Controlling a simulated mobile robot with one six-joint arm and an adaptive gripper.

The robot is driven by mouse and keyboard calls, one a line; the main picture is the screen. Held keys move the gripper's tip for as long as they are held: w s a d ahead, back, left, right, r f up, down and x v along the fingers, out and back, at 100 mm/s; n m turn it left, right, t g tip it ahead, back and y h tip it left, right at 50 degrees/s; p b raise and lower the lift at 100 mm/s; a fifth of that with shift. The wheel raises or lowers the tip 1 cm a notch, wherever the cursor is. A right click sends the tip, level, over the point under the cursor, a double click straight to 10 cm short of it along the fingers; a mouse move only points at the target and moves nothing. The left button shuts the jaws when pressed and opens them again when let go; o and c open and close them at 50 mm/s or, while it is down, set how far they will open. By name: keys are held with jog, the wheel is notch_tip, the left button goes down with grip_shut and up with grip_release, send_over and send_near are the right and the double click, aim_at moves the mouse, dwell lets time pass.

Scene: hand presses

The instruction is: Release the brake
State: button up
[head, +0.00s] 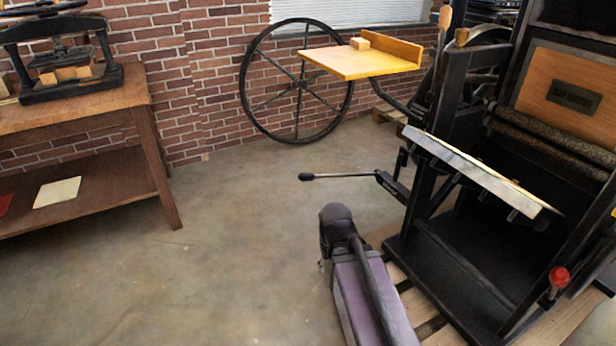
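A large black hand press (440,220) stands at the right on a wooden pallet. A thin lever (340,176) with a dark knob at its left end reaches out from the press's left side, nearly level. Its right end joins a dark bracket (392,187) with small pale lettering, too small to read. The lever looks like the brake handle, but I cannot be sure. Nothing touches its knob. A dark and purple body, probably part of my arm, rises from the bottom edge, below and apart from the lever. I cannot make out gripper fingers.
A red ball knob (559,276) sits on the press's lower right. A spoked flywheel (297,82) and a yellow wooden board (358,64) are at the back. A wooden table (150,100) bears a small press (65,50) at the left. The concrete floor (220,240) left of the lever is clear.

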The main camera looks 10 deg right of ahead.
jog(key=shift+d, duration=0.2)
jog(key=o, duration=0.4)
jog(key=shift+w+d, duration=0.1)
jog(key=w+f+n+t+h+b, duration=0.1)
jog(key=w+f+n+h+b, duration=0.2)
jog(key=w, duration=0.9)
jog(key=w+n+h+b, duration=0.4)
jog(key=w+h, duration=0.1)
jog(key=w, duration=0.7)
jog(key=w+a+r+n+t+h+b, duration=0.1)
jog(key=w+a+h, duration=0.1)
jog(key=w+a, duration=0.2)
jog(key=w+a+r+n+t+h+b, duration=0.1)
jog(key=w+a, duration=0.3)
jog(key=w, duration=0.4)
jog(key=w+a+r+n+h+b, duration=0.2)
jog(key=w+a+n+h+b, duration=0.1)
jog(key=w+a, duration=0.1)
jog(key=shift+w+r+t, duration=0.1)
jog(key=shift+w+t, duration=0.3)
jog(key=shift+w, duration=0.5)
jog(key=shift+d, duration=0.2)
